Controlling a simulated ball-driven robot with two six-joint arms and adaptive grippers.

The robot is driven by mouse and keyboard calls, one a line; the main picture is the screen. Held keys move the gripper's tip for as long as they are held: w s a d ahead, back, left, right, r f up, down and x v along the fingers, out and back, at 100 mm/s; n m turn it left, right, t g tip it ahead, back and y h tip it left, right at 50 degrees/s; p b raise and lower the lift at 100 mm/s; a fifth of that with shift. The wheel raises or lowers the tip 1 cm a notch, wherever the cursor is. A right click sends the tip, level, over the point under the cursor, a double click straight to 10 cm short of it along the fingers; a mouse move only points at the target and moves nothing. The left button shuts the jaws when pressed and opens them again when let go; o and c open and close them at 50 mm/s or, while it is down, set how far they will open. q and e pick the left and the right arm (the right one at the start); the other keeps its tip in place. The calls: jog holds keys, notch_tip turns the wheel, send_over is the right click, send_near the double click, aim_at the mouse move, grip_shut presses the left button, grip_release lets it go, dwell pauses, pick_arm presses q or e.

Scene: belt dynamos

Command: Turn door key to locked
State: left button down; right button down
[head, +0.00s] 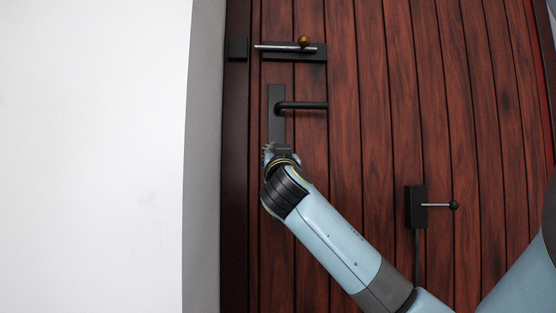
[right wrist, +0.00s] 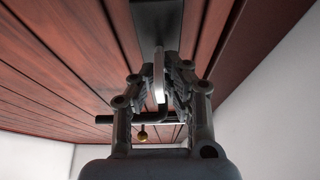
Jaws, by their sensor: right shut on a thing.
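The dark red wooden door (head: 365,110) fills the middle and right of the head view. On it is a black lock plate (head: 277,98) with a black lever handle (head: 305,105) pointing right. My right gripper (head: 280,150) is at the plate's lower end and hides the key there. In the right wrist view a thin, pale metal key (right wrist: 158,75) stands between the two fingers of my right gripper (right wrist: 160,80), which is shut on it. The key's far end meets the dark plate (right wrist: 157,25); its exact turn is hard to tell. My left gripper is out of view.
A slide bolt (head: 275,48) with a brass knob (head: 304,41) sits above the handle, beside a black catch (head: 238,49). A black box (head: 416,207) with a ball-ended lever (head: 440,205) is lower right. A white wall (head: 90,150) is at the left.

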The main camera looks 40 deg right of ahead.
jog(key=shift+f, duration=0.1)
jog(key=c, duration=1.4)
grip_release()
jog(key=shift+c, duration=0.2)
jog(key=v, duration=1.2)
